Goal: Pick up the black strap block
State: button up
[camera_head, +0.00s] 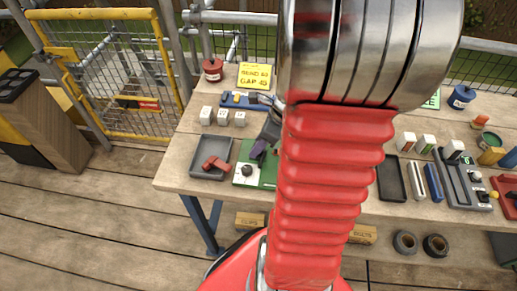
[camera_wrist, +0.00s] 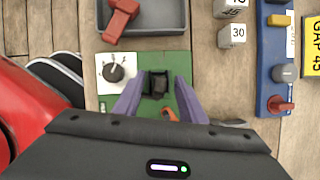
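The black strap block (camera_wrist: 157,85) shows in the wrist view on a green board (camera_wrist: 150,62), between the tips of my purple fingers. My gripper (camera_wrist: 160,80) is open, with a finger on each side of the block. A narrow green gap seems to show beside it; I cannot tell whether either finger touches it. In the head view my gripper (camera_head: 261,150) is over the green board (camera_head: 268,176) on the bench, and my red arm covers the board's right side. I cannot make out the block there.
A white plate with a black knob (camera_wrist: 115,72) is left of the fingers. A grey tray (camera_wrist: 165,14) with a red piece (camera_wrist: 120,18) lies beyond. Right are white numbered cubes (camera_wrist: 232,36) and a blue rail (camera_wrist: 270,60). An orange piece (camera_wrist: 168,115) is near the right finger.

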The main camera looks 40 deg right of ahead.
jog(key=shift+c, duration=0.5)
grip_shut()
